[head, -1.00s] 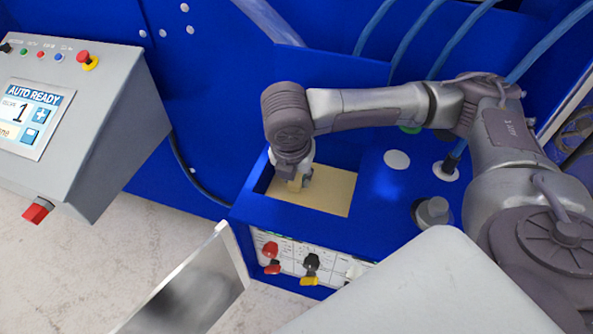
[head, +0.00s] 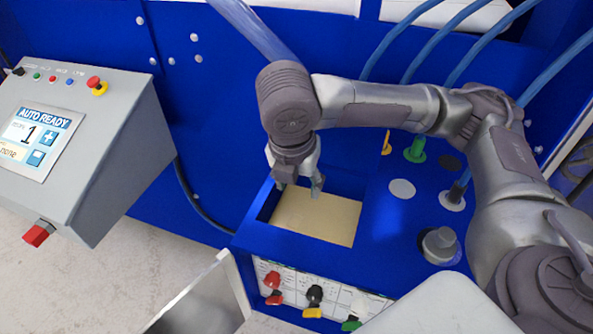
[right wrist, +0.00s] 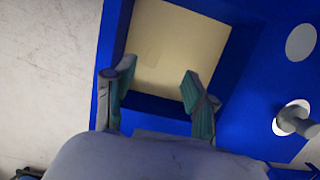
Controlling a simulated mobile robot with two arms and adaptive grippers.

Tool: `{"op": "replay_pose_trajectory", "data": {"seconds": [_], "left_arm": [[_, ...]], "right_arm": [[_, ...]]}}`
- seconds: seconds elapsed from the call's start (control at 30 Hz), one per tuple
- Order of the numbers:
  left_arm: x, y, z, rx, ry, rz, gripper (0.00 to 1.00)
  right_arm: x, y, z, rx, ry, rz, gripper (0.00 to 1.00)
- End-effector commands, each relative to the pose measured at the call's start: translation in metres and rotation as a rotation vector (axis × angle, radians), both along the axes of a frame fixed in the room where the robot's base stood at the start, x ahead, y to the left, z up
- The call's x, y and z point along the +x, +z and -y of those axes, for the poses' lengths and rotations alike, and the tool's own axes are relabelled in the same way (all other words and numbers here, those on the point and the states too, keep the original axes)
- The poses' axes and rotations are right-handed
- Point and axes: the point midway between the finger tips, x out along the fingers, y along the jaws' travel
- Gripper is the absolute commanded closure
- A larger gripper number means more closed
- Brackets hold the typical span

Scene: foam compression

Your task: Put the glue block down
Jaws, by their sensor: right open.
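The pale beige glue block (head: 318,216) lies in the square recess of the blue machine box, its flat top below the rim. I cannot make out a separate smaller block on this beige surface. It also shows in the right wrist view (right wrist: 178,45). My right gripper (head: 298,184) is above the back left part of the recess, fingers apart and pointing down. In the right wrist view, the two green-padded fingers (right wrist: 158,78) are spread with nothing between them. My left gripper is out of view.
The blue box (head: 262,238) has raised walls around the recess and several coloured knobs on its front. A grey control panel (head: 92,160) stands at the left. A grey knob (head: 440,243) and blue hoses are at the right.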

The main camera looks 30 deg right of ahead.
Motion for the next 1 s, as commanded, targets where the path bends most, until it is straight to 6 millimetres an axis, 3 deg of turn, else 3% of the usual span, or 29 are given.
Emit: {"op": "replay_pose_trajectory", "data": {"seconds": [0.13, 0.3, 1.0], "left_arm": [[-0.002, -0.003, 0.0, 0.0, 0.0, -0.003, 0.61], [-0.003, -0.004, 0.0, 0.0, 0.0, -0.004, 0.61], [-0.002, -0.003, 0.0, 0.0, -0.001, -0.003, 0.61]], "right_arm": [[-0.004, 0.027, -0.006, 0.002, 0.001, 0.005, 0.45], [-0.007, 0.044, -0.009, 0.0, 0.0, 0.002, 0.45], [-0.008, 0.048, -0.009, 0.0, 0.0, 0.0, 0.45]]}}
